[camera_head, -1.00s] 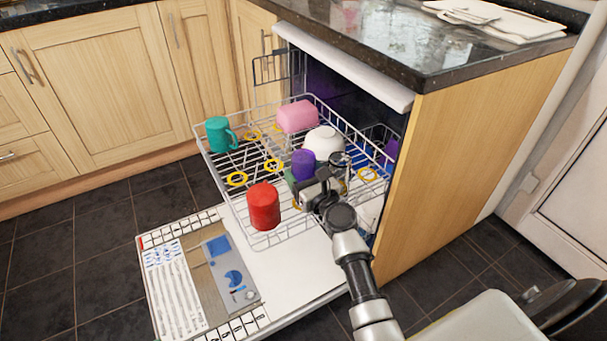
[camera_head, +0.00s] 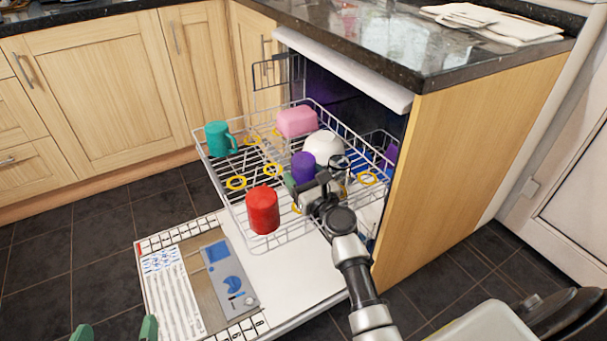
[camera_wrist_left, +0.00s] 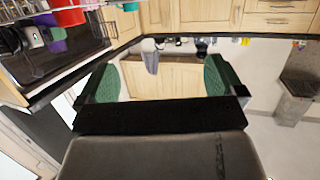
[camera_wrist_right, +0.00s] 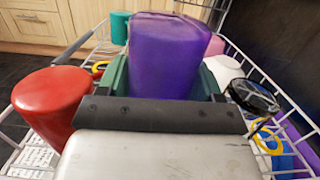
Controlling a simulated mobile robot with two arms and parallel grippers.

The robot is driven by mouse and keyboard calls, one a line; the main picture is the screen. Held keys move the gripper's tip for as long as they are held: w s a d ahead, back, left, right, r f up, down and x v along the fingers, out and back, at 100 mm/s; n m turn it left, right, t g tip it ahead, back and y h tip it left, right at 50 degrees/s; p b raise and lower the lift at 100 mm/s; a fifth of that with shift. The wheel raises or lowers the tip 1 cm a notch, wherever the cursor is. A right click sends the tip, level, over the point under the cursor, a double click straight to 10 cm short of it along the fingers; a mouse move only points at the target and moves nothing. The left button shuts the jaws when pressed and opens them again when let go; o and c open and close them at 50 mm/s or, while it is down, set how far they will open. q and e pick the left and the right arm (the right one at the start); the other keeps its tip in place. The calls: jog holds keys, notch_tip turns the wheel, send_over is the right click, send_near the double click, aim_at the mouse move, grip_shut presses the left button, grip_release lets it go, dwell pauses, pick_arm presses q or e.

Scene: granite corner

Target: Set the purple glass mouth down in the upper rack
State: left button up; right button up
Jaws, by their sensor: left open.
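The purple glass (camera_head: 303,166) is in the upper rack (camera_head: 228,188), between the red cup and the white bowl. Its closed end faces up. In the right wrist view the purple glass (camera_wrist_right: 170,55) fills the space between the green fingers of my right gripper (camera_wrist_right: 165,82), which is shut on it. Its lower end is hidden, so I cannot tell if it touches the rack wires. In the head view my right gripper (camera_head: 300,186) is at the rack's near right. My left gripper (camera_head: 115,332) is open and empty at the bottom left; its spread fingers show in the left wrist view (camera_wrist_left: 160,78).
The rack holds a red cup (camera_head: 263,210), teal mug (camera_head: 220,139), pink cup (camera_head: 297,122), white bowl (camera_head: 322,146) and several yellow rings (camera_head: 236,183). A dark-rimmed item (camera_wrist_right: 252,96) is close right of my right gripper. The open dishwasher door (camera_head: 290,280) lies below.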

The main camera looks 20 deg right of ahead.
jog(key=o, duration=0.5)
jog(key=shift+g, duration=0.4)
jog(key=f, duration=0.4)
jog(key=shift+s+a+f, duration=0.15)
jog(key=shift+s+f, duration=0.1)
jog(key=shift+s, duration=0.1)
pick_arm(q)
jog(key=shift+f, duration=0.25)
pick_arm(e)
jog(key=shift+s, duration=0.3)
jog(key=shift+s+r, duration=0.1)
jog(key=shift+s, duration=1)
pick_arm(q)
jog(key=shift+w+f+g+p, duration=0.2)
jog(key=shift+f+g+p, duration=0.15)
jog(key=shift+f+g, duration=0.25)
pick_arm(e)
jog(key=s+d+r, duration=0.1)
jog(key=s+r, duration=0.1)
jog(key=s, duration=0.5)
jog(key=shift+s+r+t, duration=0.15)
jog(key=shift+r+t, duration=0.25)
